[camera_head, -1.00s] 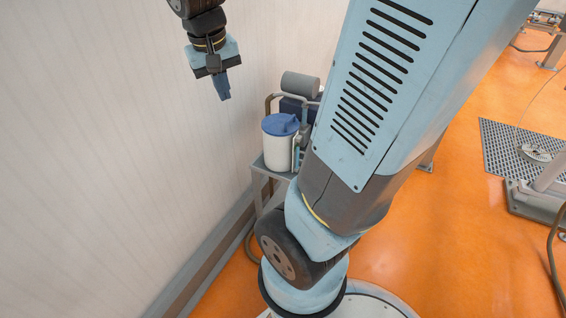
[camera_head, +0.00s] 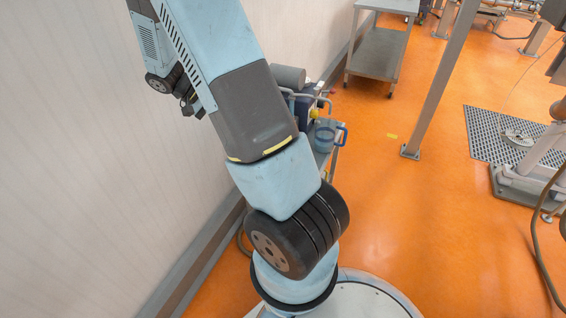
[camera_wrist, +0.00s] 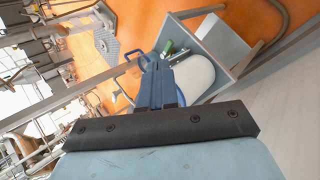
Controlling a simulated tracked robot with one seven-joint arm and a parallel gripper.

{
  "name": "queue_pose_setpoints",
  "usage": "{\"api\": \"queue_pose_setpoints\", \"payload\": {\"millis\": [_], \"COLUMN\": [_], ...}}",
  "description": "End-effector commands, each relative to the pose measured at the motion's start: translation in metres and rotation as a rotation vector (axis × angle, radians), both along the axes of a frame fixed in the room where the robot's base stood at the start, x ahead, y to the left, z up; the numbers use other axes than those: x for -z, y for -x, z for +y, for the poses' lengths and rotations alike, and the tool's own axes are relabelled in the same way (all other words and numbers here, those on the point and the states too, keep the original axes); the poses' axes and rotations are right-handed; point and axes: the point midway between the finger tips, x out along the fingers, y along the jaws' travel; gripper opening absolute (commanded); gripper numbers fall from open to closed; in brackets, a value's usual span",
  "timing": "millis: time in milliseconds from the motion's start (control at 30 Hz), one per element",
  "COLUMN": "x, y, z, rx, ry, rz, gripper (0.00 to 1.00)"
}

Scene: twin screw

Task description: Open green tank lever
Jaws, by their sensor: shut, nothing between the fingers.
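My gripper (camera_wrist: 157,85) shows in the wrist view as two blue fingers held together, with nothing between them. A small green thing (camera_wrist: 168,47) lies just past the fingertips on a grey stand; it is too small for me to tell whether it is a lever. A white rounded container (camera_wrist: 190,75) is just right of the fingers, partly hidden by them. I cannot make out a green tank in either view. In the head view my gripper is out of sight, and my arm covers part of the stand.
A metal table (camera_head: 378,50), a grey post (camera_head: 440,80) and a floor grate (camera_head: 490,128) stand farther off. The orange floor (camera_head: 410,220) between is open.

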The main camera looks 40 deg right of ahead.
Motion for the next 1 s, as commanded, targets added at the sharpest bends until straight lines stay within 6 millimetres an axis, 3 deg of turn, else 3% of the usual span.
{"api": "queue_pose_setpoints", "payload": {"millis": [33, 467, 1000], "x": [0.015, 0.124, 0.263], "y": [-0.003, -0.021, -0.008], "z": [-0.005, -0.047, -0.098], "rx": [0.004, 0.006, -0.118], "ry": [0.03, 0.319, 0.671], "rz": [0.025, 0.164, 0.265], "gripper": [0.0, 0.0, 0.0]}}
